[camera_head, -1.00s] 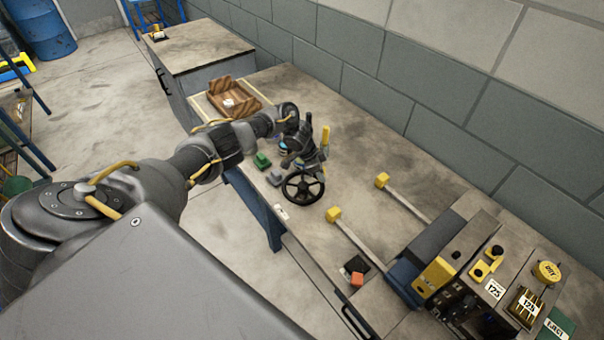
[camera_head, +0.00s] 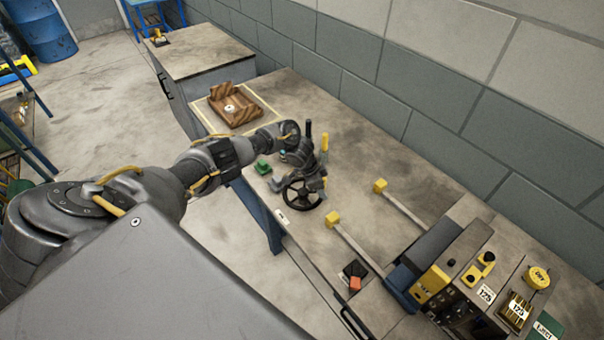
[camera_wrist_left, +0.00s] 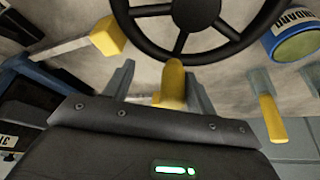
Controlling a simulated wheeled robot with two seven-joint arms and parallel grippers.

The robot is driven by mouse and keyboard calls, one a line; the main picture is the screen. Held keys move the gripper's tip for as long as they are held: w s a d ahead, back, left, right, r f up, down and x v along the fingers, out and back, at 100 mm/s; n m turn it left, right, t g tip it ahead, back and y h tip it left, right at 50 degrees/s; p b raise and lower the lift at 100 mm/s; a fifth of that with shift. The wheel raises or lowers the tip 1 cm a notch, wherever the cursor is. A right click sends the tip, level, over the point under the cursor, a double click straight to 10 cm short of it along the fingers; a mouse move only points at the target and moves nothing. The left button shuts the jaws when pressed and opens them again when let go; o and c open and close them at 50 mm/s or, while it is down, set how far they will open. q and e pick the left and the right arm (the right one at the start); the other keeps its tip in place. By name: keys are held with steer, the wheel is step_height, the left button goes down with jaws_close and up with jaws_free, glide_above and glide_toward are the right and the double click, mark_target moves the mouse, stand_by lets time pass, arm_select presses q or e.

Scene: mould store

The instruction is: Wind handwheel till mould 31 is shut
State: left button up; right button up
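The black spoked handwheel (camera_head: 300,194) stands at the near edge of the bench, and its rim and spokes fill the top of the left wrist view (camera_wrist_left: 183,32). A yellow handle (camera_wrist_left: 172,84) stands between the two grey fingers of my left gripper (camera_wrist_left: 163,88). A gap shows beside the handle, so the fingers look open around it. In the head view my left gripper (camera_head: 311,178) is close above the wheel, partly hiding it. A dark block with a partly cut-off label that seems to read 31 (camera_wrist_left: 10,142) is at the wrist view's left edge. My right gripper is out of view.
Two bars with yellow ends (camera_head: 333,219) run towards the machine (camera_head: 455,285) at the right. A green block (camera_head: 263,167) lies left of the wheel. A wooden tray (camera_head: 236,119) is farther back. A blue-and-yellow can (camera_wrist_left: 297,38) is near the wheel. The wall bounds the bench behind.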

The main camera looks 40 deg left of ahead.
arm_select(q)
steer(key=shift+r+p, duration=0.4)
steer(key=shift+r, duration=0.05)
step_height(320, 180, up, 8)
steer(key=p, duration=0.6)
steer(key=shift+r, duration=0.15)
steer(key=shift+w+a, duration=0.1)
